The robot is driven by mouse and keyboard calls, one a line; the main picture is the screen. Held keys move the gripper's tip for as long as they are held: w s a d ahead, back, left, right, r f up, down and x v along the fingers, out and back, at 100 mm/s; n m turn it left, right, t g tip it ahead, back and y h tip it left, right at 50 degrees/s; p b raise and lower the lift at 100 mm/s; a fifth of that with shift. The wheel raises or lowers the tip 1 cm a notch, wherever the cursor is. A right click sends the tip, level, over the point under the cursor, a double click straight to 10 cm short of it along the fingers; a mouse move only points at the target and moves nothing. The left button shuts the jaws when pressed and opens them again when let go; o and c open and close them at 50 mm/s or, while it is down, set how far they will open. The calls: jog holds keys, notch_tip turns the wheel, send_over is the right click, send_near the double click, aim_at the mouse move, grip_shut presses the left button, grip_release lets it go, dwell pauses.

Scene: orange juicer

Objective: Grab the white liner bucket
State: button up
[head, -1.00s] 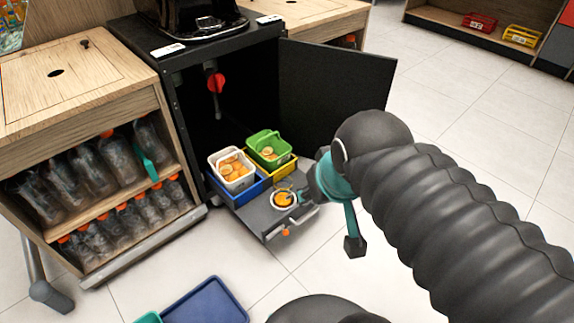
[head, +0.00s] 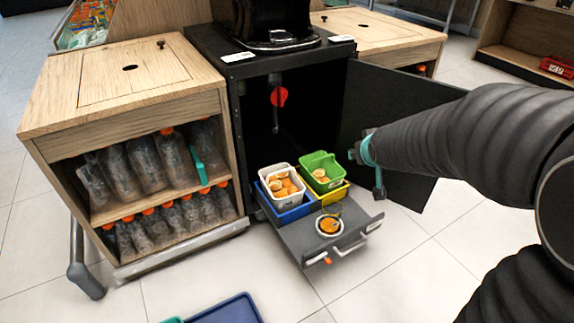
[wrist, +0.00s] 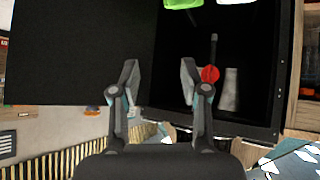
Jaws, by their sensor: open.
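The white liner bucket (head: 289,200) holds orange halves and stands in a blue bin (head: 300,213) on the pulled-out tray (head: 297,238) of the black cabinet. A green bucket (head: 322,160) with orange pieces stands beside it in a yellow bin (head: 335,193). My gripper (wrist: 159,80) is open and empty in the wrist view, with the dark cabinet interior behind it. A white edge (wrist: 236,1) and a green edge (wrist: 182,4), likely the buckets, show at the top there. In the head view my gripper is to the right of the buckets, apart from them, partly hidden by my arm.
The open black cabinet door (head: 400,130) stands close behind my gripper. A round cup with orange content (head: 329,226) sits at the tray's front. A wooden shelf with bottles (head: 150,160) is at left. A dark blue tray (head: 230,310) lies on the floor in front.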

jog(key=w+a+f+n+t+y+b, duration=0.15)
jog(key=w+a+f, duration=0.35)
jog(key=w+f, duration=0.6)
jog(key=n+y+b, duration=0.2)
jog(key=y+b, duration=0.1)
jog(key=y, duration=0.2)
send_near(295, 178)
jog(key=shift+t, duration=0.25)
jog(key=x, duration=0.3)
jog(key=r+x, duration=0.1)
jog(key=x, duration=0.2)
jog(key=b+x, duration=0.1)
jog(key=x, duration=0.2)
jog(key=shift+w+a+r, duration=0.15)
jog(key=shift+w+a, duration=0.1)
jog(key=shift+a, duration=0.05)
grip_shut()
